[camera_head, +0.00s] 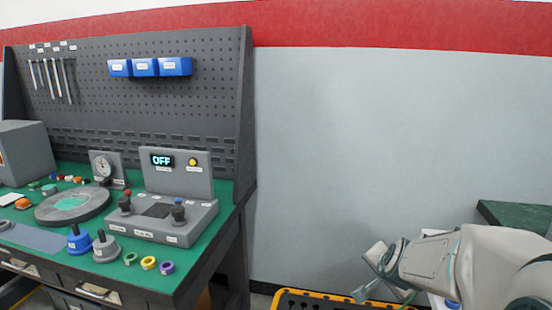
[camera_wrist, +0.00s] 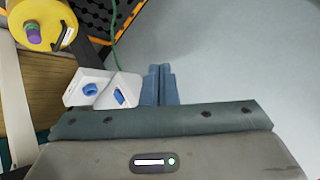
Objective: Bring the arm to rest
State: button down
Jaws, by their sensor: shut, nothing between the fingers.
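My arm (camera_head: 445,260) shows at the lower right in the head view, stretched out to the right of the workbench and low beside the grey wall. My gripper (camera_head: 368,288) is at its left end, well clear of the bench. In the wrist view the two fingers of my gripper (camera_wrist: 160,82) lie side by side, shut with nothing between them. The floor is below them. Part of the hand is cut off by the frame edge in the wrist view.
The workbench (camera_head: 215,222) with a pegboard, a grey control box reading OFF (camera_head: 160,222) and small rings stands at left. A yellow-edged black item (camera_head: 300,296) lies below my gripper. White boxes with blue parts (camera_wrist: 104,90) and a yellow cylinder (camera_wrist: 42,24) are near the fingers.

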jog(key=s+a+r+n+g+p, duration=0.2)
jog(key=s+a+r+n+p, duration=0.1)
jog(key=s+r+p, duration=0.1)
jog(key=s+a+r+n+g+p, duration=0.2)
jog(key=s+r, duration=0.4)
jog(key=s, duration=0.3)
jog(key=s+a+r+n+g+y+p, duration=0.1)
jog(key=s+a+r+n+p, duration=0.3)
jog(key=s+r+n+p, duration=0.1)
jog(key=shift+s+a+n+g+p, duration=0.15)
jog(key=shift+s+n+g+p, duration=0.3)
jog(key=shift+s+p, duration=0.5)
